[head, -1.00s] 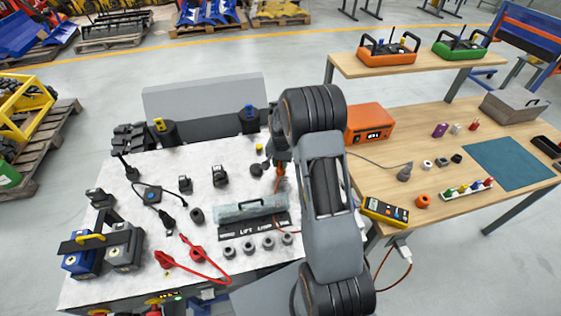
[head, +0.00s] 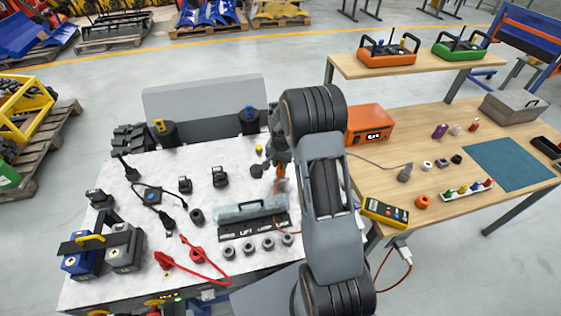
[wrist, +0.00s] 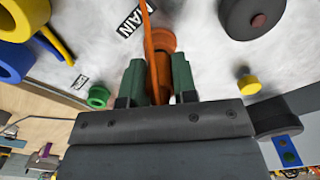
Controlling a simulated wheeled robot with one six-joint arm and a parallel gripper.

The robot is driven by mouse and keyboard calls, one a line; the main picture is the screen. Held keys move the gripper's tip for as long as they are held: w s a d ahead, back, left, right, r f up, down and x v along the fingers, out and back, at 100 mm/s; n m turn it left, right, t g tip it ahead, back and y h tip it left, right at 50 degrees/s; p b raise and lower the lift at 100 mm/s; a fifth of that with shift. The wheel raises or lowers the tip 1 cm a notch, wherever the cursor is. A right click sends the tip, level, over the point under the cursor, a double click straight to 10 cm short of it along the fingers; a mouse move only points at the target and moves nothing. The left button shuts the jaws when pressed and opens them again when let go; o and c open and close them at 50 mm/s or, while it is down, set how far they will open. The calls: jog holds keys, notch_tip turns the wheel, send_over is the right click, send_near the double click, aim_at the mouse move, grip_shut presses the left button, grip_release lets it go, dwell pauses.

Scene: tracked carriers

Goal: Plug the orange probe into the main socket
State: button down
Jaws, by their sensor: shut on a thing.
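My gripper (wrist: 157,78) has green fingers shut on the orange probe (wrist: 163,42). An orange cable runs up across the probe in the wrist view. In the head view my gripper (head: 280,160) is low over the right part of the pale panel, with the orange probe (head: 281,185) below it. A black label reading MAIN (wrist: 130,20) lies on the panel just left of the probe's far end in the wrist view. I cannot make out the main socket; the probe and fingers may cover it. I cannot tell whether the probe's tip touches the panel.
Around the probe are a large grey disc (wrist: 257,18), a yellow knob (wrist: 249,85) and a green ring (wrist: 98,97). A clear-covered box (head: 250,208) and red leads (head: 197,254) lie nearer the front. A wooden bench (head: 450,130) with tools stands to the right.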

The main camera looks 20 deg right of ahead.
jog(key=shift+s+f, duration=0.2)
jog(key=shift+f, duration=0.45)
jog(key=c, duration=0.8)
grip_release()
jog(key=shift+w+r, duration=0.1)
jog(key=shift+w, duration=0.05)
jog(key=shift+r+p, duration=0.1)
jog(key=shift+p, duration=0.5)
notch_tip(320, 180, up, 4)
jog(key=p, duration=0.4)
notch_tip(320, 180, up, 5)
jog(key=p, duration=0.4)
jog(key=s+a+r+n+t, duration=0.1)
jog(key=s+a+r+n, duration=0.2)
jog(key=s+r, duration=0.4)
jog(key=s+a+r+n+t, duration=0.2)
jog(key=s+a+r+n, duration=0.1)
jog(key=s+r, duration=0.4)
jog(key=s+a+r+n+t, duration=0.1)
jog(key=s+a+r+n, duration=0.1)
jog(key=s+a+r, duration=0.3)
jog(key=shift+s+r+n+t, duration=0.2)
jog(key=shift+s+r, duration=0.6)
jog(key=shift+r, duration=0.2)
jog(key=shift+s+r+n+t, duration=0.2)
jog(key=shift+s+r, duration=0.55)
jog(key=shift+r, duration=0.25)
